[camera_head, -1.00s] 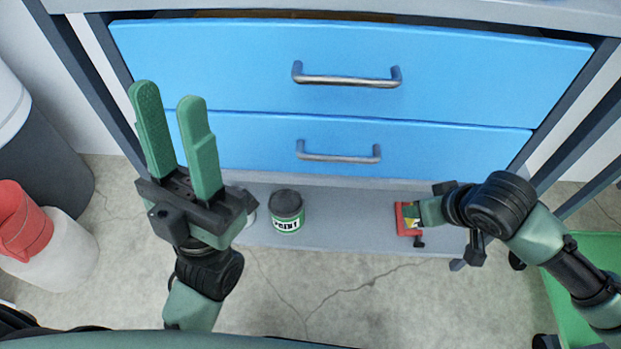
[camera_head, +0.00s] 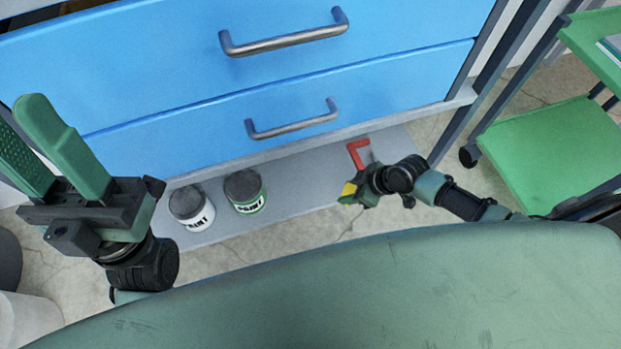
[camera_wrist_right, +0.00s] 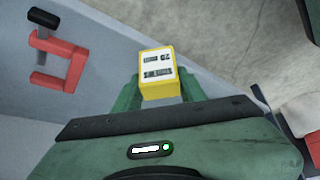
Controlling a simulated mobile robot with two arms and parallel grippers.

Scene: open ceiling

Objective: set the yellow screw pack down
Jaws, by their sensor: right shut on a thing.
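The yellow screw pack (camera_wrist_right: 156,75) is a small yellow box with a white printed label. My right gripper (camera_wrist_right: 160,92) is shut on it, with a green finger on each side. In the head view the pack (camera_head: 348,190) shows as a small yellow patch at the tip of my right gripper (camera_head: 355,196), in front of the grey lower shelf (camera_head: 300,203). Whether the pack touches any surface cannot be told. My left gripper (camera_head: 50,145) points up at the left, its two green fingers apart and nothing between them.
A red clamp (camera_head: 358,152) lies on the shelf behind my right gripper; the wrist view shows it (camera_wrist_right: 62,62) at upper left. Two paint cans (camera_head: 192,208) (camera_head: 245,191) stand left on the shelf. Blue drawers (camera_head: 250,85) are above. A green cart (camera_head: 550,150) stands at right.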

